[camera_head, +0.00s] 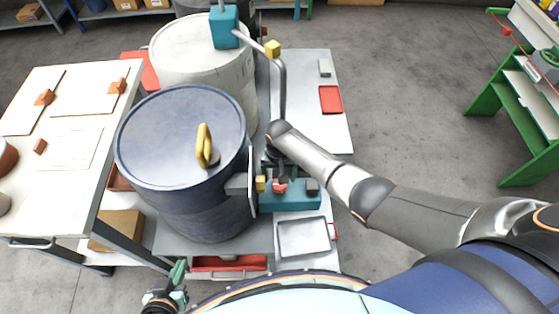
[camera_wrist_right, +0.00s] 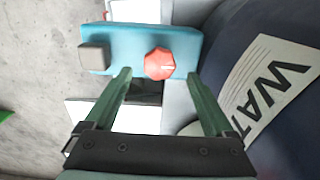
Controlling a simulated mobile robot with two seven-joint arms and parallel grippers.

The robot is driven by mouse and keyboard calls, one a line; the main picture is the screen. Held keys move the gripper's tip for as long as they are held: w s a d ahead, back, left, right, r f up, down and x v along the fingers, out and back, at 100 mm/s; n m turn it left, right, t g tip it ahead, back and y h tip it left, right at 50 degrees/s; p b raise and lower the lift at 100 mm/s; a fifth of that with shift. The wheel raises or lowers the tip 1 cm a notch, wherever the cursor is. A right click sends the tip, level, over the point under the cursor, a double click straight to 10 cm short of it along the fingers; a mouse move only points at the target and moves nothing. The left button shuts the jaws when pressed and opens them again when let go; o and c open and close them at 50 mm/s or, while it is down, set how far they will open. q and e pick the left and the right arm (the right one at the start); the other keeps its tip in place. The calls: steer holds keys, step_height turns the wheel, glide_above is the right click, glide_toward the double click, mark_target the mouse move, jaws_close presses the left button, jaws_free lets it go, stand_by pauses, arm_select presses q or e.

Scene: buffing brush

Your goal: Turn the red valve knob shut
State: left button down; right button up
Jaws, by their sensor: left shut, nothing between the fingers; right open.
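The red valve knob (camera_wrist_right: 159,64) sits on a teal block in the right wrist view, with a pale line across its face. In the head view the knob (camera_head: 280,187) shows small beside the blue drum, partly behind my right wrist. My right gripper (camera_wrist_right: 160,74) is open, its green fingers on either side of the knob's near edge. Clear gaps show at both sides in the picture; I cannot tell the depth between fingertips and knob. My left gripper (camera_head: 172,285) is shut and empty at the bottom left of the head view, far from the knob.
The blue drum (camera_head: 180,130) with a yellow handle (camera_head: 204,146) stands close left of the knob. A white drum (camera_head: 200,60) is behind it. A grey tray (camera_head: 302,238) lies in front of the teal block (camera_head: 290,202). A workbench (camera_head: 70,150) stands left; open floor lies right.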

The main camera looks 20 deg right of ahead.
step_height(320, 180, up, 9)
steer(key=p, duration=0.2)
steer(key=shift+f, duration=0.15)
stand_by(0.4)
